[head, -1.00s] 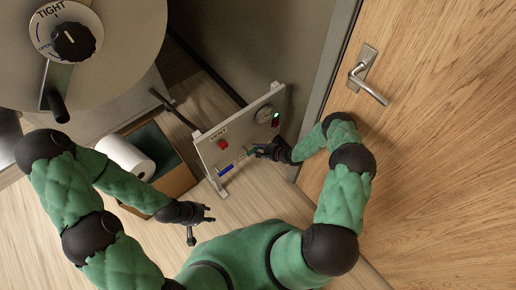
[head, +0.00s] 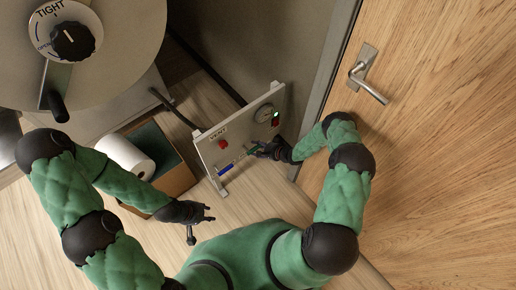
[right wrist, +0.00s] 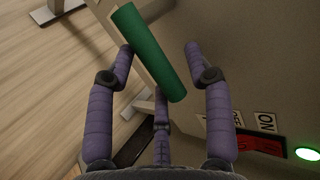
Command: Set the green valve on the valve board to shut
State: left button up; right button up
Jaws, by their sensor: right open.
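The valve board (head: 238,130) is a pale upright panel on the bench in the head view. The green valve's handle (right wrist: 150,55) is a green bar, seen large in the right wrist view and as a small green piece in the head view (head: 252,152). My right gripper (head: 256,151) is at the board's lower right. In the right wrist view its fingers (right wrist: 160,55) are spread apart with the green handle between them, and a gap shows on the right side. My left gripper (head: 210,213) is open and empty, away from the board at lower left.
The board also carries a blue handle (head: 225,171), a red button (head: 223,145) and a lit green lamp (head: 276,115). A box (head: 178,182) and a white roll (head: 125,156) stand left. A wooden door (head: 450,130) is close on the right.

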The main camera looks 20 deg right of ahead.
aim_at(258, 147)
jog(key=shift+r, duration=0.55)
jog(key=r, duration=0.4)
jog(key=w+r, duration=0.1)
jog(key=r, duration=0.1)
jog(key=shift+a, duration=0.25)
jog(key=r, duration=0.3)
jog(key=shift+s+d, duration=0.2)
jog(key=shift+s, duration=0.2)
jog(key=shift+s+d+r, duration=0.1)
jog(key=shift+s+r, duration=0.15)
jog(key=shift+s, duration=0.05)
jog(key=shift+w+f, duration=0.15)
jog(key=shift+f, duration=0.05)
pick_arm(q)
jog(key=shift+s, duration=0.1)
